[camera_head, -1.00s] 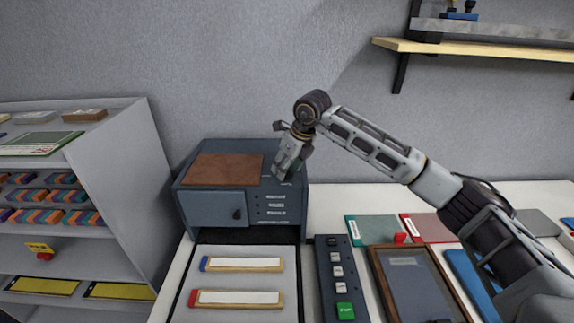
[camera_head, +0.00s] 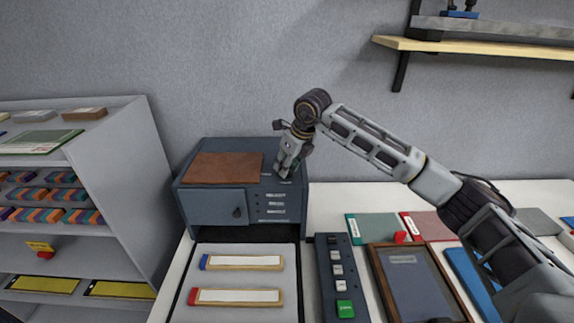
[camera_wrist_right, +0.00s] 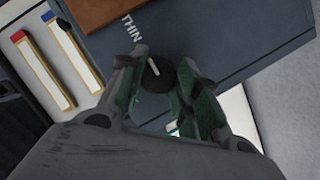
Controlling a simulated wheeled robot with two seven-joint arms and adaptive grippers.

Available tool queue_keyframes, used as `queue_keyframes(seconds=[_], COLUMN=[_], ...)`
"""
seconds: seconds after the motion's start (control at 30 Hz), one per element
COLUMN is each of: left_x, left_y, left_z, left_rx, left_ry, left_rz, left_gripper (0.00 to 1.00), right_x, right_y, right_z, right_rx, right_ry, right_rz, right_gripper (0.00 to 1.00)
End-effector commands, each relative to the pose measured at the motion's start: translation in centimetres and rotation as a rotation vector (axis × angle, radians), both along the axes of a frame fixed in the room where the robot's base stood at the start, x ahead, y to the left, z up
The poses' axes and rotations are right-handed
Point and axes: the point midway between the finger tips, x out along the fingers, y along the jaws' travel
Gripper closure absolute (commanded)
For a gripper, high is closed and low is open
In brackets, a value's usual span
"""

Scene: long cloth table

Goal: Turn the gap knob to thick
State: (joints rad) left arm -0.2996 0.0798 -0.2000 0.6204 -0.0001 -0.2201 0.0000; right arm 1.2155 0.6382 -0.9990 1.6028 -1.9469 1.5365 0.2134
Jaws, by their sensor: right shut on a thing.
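The gap knob (camera_wrist_right: 158,74) is a dark round knob with a white pointer line, on top of the blue-grey machine (camera_head: 203,204). The white word THIN (camera_wrist_right: 133,26) is printed beside it in the right wrist view; no THICK label is visible there. My right gripper (camera_wrist_right: 162,88) points down at the machine's top right, with its green-padded fingers shut on the knob from both sides. In the head view my right gripper (camera_head: 285,171) hides the knob. My left gripper is not in view.
A brown pad (camera_head: 222,167) covers the machine's top left. In front lie a tray (camera_head: 240,274) with two framed strips, and a button panel (camera_head: 336,240). A shelf unit (camera_head: 125,165) stands left; a wall shelf (camera_head: 480,48) is at upper right.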

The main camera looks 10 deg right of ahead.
Motion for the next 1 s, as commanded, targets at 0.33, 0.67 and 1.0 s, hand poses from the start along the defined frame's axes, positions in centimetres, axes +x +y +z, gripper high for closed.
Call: queue_keyframes(seconds=[0.33, 0.67, 1.0], left_x=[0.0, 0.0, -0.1], left_y=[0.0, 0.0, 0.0], left_z=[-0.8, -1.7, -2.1], left_rx=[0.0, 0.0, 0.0], left_ry=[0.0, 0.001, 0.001], left_rz=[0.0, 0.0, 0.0], left_gripper=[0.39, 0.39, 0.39], right_x=[0.1, 0.2, 0.3], right_y=[-0.1, -0.2, -0.3], right_z=[0.0, 0.0, 0.1], right_rx=[0.001, 0.001, 0.001], right_ry=[-0.002, -0.002, -0.003], right_rz=[0.116, 0.32, 0.548], right_gripper=[0.91, 0.91, 0.91])
